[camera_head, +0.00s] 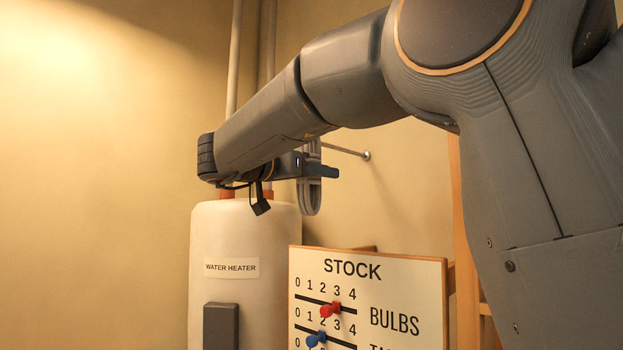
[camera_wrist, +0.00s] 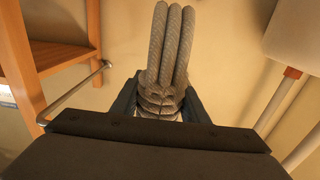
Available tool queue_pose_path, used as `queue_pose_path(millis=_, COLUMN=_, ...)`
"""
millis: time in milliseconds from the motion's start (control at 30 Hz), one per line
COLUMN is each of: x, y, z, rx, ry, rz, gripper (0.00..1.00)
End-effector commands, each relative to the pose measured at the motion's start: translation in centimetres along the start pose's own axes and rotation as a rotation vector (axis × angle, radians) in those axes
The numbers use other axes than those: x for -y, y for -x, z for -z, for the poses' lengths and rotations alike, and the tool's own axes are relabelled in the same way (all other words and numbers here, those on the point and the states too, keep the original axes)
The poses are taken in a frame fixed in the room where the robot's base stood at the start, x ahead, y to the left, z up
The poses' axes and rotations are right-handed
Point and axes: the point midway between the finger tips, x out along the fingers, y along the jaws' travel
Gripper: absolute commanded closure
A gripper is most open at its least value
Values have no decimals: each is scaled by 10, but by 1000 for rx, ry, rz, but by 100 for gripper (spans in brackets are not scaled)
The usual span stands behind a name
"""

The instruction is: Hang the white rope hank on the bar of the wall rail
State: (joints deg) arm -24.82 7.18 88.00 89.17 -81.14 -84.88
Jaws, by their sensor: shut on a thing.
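The white rope hank (camera_head: 311,195) looks pale grey in this light and hangs upright in a long loop from my gripper (camera_head: 318,171). In the wrist view the hank (camera_wrist: 168,45) shows as several parallel strands with a wrapped neck. My gripper (camera_wrist: 160,105) is shut on that neck, one finger on each side. The thin metal bar (camera_head: 345,150) of the wall rail juts from a round mount on the wall, and its near end is hidden behind the hank and gripper. In the wrist view the bar (camera_wrist: 75,92) runs left of the hank, apart from it in the picture.
A white water heater (camera_head: 245,285) with pipes stands below my forearm. A STOCK board (camera_head: 365,265) with red and blue pegs stands below the hank. A wooden frame (camera_head: 456,210) rises at the right; its shelf (camera_wrist: 60,55) shows in the wrist view. The left wall is bare.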

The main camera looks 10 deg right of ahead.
Motion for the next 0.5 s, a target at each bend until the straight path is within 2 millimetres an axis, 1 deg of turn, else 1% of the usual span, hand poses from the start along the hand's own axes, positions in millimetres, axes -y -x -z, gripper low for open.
queue_pose_path(millis=500, x=0, y=-38, z=-1, rx=-1, ry=-2, rz=-1, gripper=89)
